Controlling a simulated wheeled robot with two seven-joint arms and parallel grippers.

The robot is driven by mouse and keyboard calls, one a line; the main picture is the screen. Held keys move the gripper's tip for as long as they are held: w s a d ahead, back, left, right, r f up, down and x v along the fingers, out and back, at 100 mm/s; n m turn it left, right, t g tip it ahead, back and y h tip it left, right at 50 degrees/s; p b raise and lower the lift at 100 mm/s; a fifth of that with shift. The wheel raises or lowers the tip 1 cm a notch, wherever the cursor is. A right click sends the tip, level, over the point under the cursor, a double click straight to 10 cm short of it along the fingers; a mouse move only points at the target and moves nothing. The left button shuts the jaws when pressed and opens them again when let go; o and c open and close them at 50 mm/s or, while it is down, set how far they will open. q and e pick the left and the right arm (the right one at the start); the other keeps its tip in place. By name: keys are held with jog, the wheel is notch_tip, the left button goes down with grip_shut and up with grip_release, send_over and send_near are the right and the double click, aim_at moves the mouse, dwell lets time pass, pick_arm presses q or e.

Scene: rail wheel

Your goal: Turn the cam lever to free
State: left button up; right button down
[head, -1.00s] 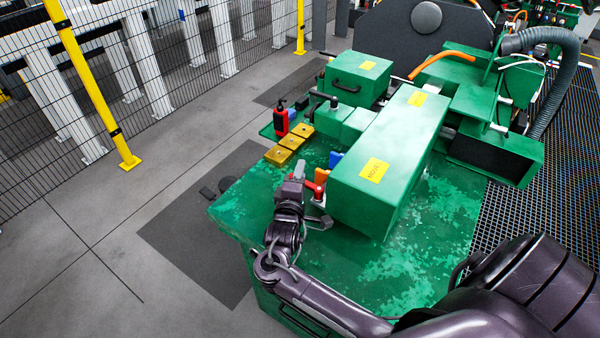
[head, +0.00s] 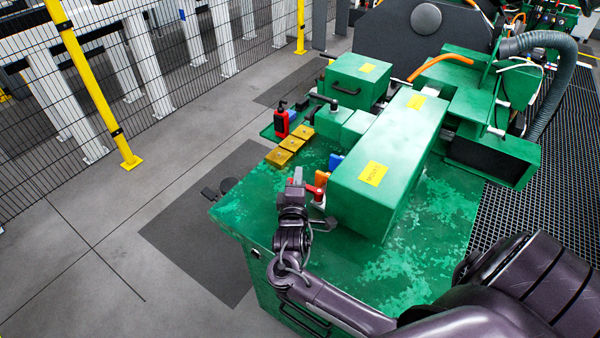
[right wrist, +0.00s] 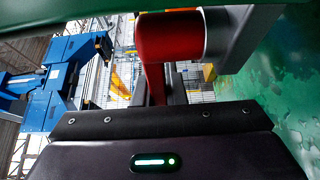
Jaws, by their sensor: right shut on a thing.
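The red cam lever (head: 314,189) sits at the near left end of the long green housing (head: 380,170), beside an orange lever (head: 321,178) and a blue lever (head: 335,160). My right gripper (head: 297,183) is at the red lever and shut on it; its fingers partly hide the lever. In the right wrist view the red lever (right wrist: 172,45) shows close up, with a thick round hub at the top and an arm running down between the fingers. My left gripper is in no view.
Gold blocks (head: 291,143) and a red bottle (head: 281,122) stand further back on the green machine top (head: 260,190). A green box with a handle (head: 357,80) is behind them. Left of the machine is open floor, then a mesh fence with a yellow post (head: 95,85).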

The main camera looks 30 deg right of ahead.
jog(key=shift+s+a+n+t+y+p, duration=0.1)
jog(key=shift+a+n+t+y+p, duration=0.15)
jog(key=shift+n+t+y+p, duration=0.25)
jog(key=shift+s+a+n+t+y+p, duration=0.1)
jog(key=shift+a+n+t+y+p, duration=0.2)
jog(key=shift+y, duration=0.4)
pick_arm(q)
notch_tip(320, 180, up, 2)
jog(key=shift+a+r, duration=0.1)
pick_arm(e)
jog(key=c, duration=1.5)
grip_release()
pick_arm(q)
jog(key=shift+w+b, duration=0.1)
jog(key=shift+b, duration=0.2)
pick_arm(e)
jog(key=shift+s, duration=0.1)
